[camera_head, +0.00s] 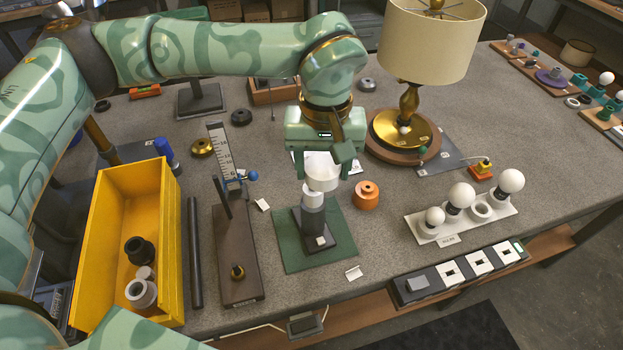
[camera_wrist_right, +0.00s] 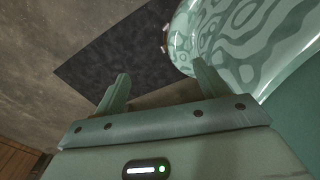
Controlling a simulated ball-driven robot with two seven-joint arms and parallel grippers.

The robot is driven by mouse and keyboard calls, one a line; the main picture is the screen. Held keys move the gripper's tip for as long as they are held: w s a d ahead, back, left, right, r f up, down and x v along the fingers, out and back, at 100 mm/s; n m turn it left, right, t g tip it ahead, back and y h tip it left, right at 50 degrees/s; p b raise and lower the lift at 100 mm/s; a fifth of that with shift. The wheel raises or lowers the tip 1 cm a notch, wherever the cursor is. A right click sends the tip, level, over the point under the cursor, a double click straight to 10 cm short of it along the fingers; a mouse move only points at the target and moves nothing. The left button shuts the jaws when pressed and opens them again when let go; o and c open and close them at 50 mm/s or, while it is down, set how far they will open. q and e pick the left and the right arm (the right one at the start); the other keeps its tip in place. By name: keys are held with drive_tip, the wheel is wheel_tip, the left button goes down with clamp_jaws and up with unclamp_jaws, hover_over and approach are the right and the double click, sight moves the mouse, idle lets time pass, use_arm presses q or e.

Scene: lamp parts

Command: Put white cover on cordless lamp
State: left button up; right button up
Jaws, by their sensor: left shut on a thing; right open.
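The cordless lamp (camera_head: 312,219) stands upright on a green mat (camera_head: 342,249) in the head view. It has a grey body on a dark square base and a paler top (camera_head: 312,195). My left gripper (camera_head: 325,172) points down above it, shut on the white cover (camera_head: 322,180), a rounded white cup. The cover's lower edge overlaps the lamp top in the picture; I cannot tell whether they touch. The gripper hides part of the cover. My right gripper (camera_wrist_right: 160,84) is open and empty in the right wrist view, away from the lamp.
An orange round part (camera_head: 367,196) sits right of the mat. A gauge stand (camera_head: 234,250) and a yellow bin (camera_head: 88,262) are on the left. A table lamp (camera_head: 428,45) stands behind right. A bulb tray (camera_head: 462,222) lies right.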

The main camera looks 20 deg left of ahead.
sight(317, 158)
use_arm(q)
drive_tip(key=f, duration=0.1)
drive_tip(key=w+a+f, duration=0.1)
drive_tip(key=w+f, duration=0.1)
drive_tip(key=shift+a+f, duration=0.25)
drive_tip(key=shift+a, duration=0.05)
drive_tip(key=f, duration=0.2)
drive_tip(key=f+b, duration=0.1)
drive_tip(key=f, duration=0.1)
drive_tip(key=shift+w+a, duration=0.2)
drive_tip(key=shift+a, duration=0.15)
use_arm(e)
drive_tip(key=shift+s+a+f, duration=0.15)
drive_tip(key=shift+a+f, duration=0.2)
drive_tip(key=shift+f, duration=0.25)
use_arm(q)
drive_tip(key=shift+f, duration=0.15)
use_arm(e)
drive_tip(key=shift+d, duration=0.1)
use_arm(q)
drive_tip(key=o, duration=1)
drive_tip(key=shift+c, duration=0.2)
use_arm(e)
drive_tip(key=shift+d, duration=0.1)
